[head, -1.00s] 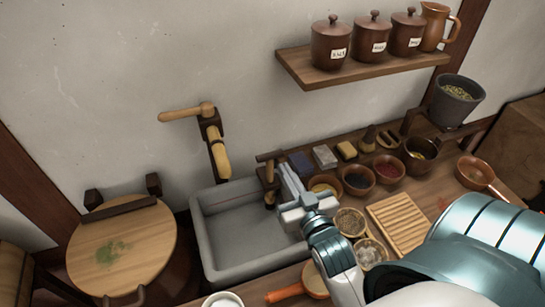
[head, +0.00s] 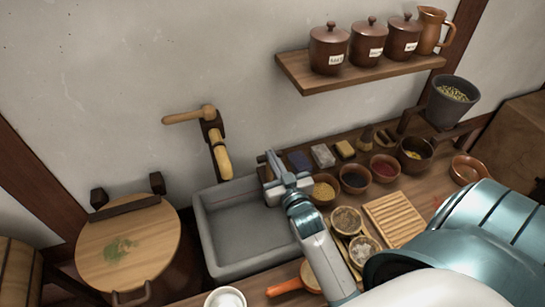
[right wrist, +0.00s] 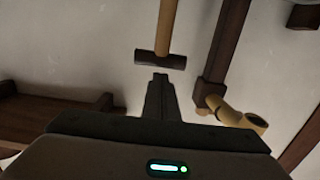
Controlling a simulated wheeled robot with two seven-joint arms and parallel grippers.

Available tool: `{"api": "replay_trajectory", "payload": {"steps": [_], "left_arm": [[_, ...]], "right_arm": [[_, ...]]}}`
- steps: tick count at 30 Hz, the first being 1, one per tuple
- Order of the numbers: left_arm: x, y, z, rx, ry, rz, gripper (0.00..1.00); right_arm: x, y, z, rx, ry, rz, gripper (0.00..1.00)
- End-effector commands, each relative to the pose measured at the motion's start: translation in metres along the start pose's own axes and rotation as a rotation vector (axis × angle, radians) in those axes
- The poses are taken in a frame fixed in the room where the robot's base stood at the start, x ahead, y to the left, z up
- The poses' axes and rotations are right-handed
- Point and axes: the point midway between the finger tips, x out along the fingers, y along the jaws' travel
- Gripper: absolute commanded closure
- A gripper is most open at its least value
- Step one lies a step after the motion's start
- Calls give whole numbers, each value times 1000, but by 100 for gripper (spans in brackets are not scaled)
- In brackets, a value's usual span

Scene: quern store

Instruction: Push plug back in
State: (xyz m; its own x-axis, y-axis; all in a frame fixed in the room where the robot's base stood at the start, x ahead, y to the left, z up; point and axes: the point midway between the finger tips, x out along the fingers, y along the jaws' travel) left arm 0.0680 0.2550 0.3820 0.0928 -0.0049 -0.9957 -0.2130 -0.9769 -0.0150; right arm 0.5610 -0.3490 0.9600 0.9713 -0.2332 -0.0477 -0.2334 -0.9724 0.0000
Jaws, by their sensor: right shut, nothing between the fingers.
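The plug looks like a T-shaped piece with a dark crossbar and a pale wooden stem. It stands out plainly in the right wrist view (right wrist: 160,58). In the head view only a small dark part of the plug (head: 261,159) shows at the back right corner of the grey stone basin (head: 204,228); my fingers hide most of it. My right gripper (head: 270,156) is shut and empty. In the right wrist view its fingertips (right wrist: 160,76) lie right at the middle of the crossbar; I cannot tell whether they touch. My left gripper is not in view.
A wooden spout (head: 221,160) is on the wall left of my gripper. Small bowls, such as a yellow-filled one (head: 323,191), and a slatted board (head: 396,219) crowd the counter to the right. A shelf with lidded jars (head: 328,48) hangs above.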

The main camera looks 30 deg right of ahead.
Motion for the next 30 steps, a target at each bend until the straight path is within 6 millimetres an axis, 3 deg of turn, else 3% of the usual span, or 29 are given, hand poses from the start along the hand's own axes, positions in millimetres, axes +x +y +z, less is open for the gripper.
{"api": "replay_trajectory", "payload": {"steps": [13,21,30], "left_arm": [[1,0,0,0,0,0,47],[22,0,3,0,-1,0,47],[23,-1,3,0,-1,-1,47]], "right_arm": [[1,0,5,0,-1,0,100],[2,0,41,1,-5,0,100],[2,0,47,0,-7,1,100]]}}
